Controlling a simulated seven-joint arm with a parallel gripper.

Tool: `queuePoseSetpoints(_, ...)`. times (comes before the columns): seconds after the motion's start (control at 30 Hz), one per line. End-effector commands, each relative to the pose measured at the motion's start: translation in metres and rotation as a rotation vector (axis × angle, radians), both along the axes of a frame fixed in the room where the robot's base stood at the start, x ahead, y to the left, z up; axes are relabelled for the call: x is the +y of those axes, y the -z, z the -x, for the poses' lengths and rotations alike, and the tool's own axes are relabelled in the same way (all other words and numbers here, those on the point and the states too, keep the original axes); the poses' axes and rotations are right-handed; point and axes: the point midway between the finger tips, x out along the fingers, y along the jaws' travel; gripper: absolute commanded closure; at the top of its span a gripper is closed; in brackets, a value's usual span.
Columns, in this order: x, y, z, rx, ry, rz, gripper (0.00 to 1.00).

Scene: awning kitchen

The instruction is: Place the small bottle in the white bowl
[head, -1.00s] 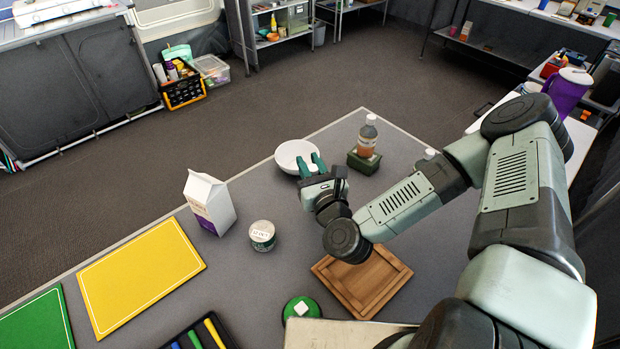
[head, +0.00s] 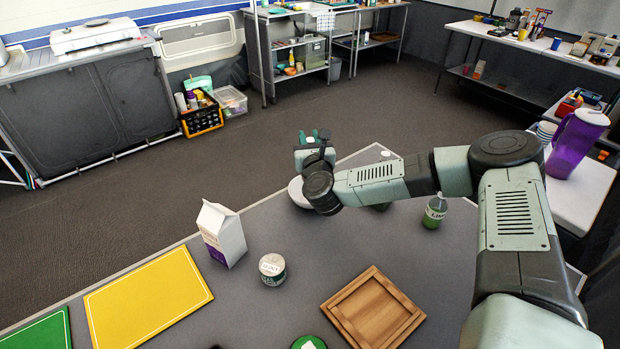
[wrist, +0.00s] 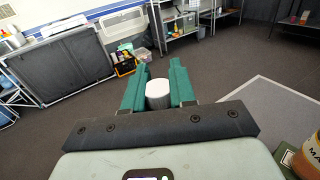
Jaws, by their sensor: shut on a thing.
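My gripper (head: 313,137) is shut on a small white cylinder (wrist: 158,94), apparently the small bottle. Only its white upper part shows between the green fingers in the wrist view; the rest is hidden. The white bowl (head: 296,192) stands near the far table edge in the head view. My wrist hides its right part, and my gripper is raised near it, with the fingers at the bowl's far side in the picture. The bowl does not show in the wrist view.
A green-labelled bottle (head: 435,211), milk carton (head: 222,234), can (head: 272,269), wooden tray (head: 335,303) and yellow board (head: 148,300) occupy the table.

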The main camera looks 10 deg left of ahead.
Motion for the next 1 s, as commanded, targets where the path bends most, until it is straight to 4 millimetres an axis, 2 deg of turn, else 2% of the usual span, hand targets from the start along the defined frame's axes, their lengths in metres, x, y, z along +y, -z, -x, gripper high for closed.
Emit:
queuePoseSetpoints(0.03,0.0,0.012,0.0,0.003,0.0,0.001,1.0)
queuePoseSetpoints(0.13,0.0,0.03,0.001,0.002,0.0,0.001,1.0)
queuePoseSetpoints(0.37,0.0,0.05,0.0,0.0,0.001,0.0,1.0)
queuePoseSetpoints(0.6,0.0,0.081,0.001,-0.002,0.0,0.002,1.0)
queuePoseSetpoints(0.97,-0.001,0.086,0.001,-0.001,0.0,0.0,1.0)
queuePoseSetpoints(1.0,0.0,0.086,0.001,0.0,0.0,0.0,0.72)
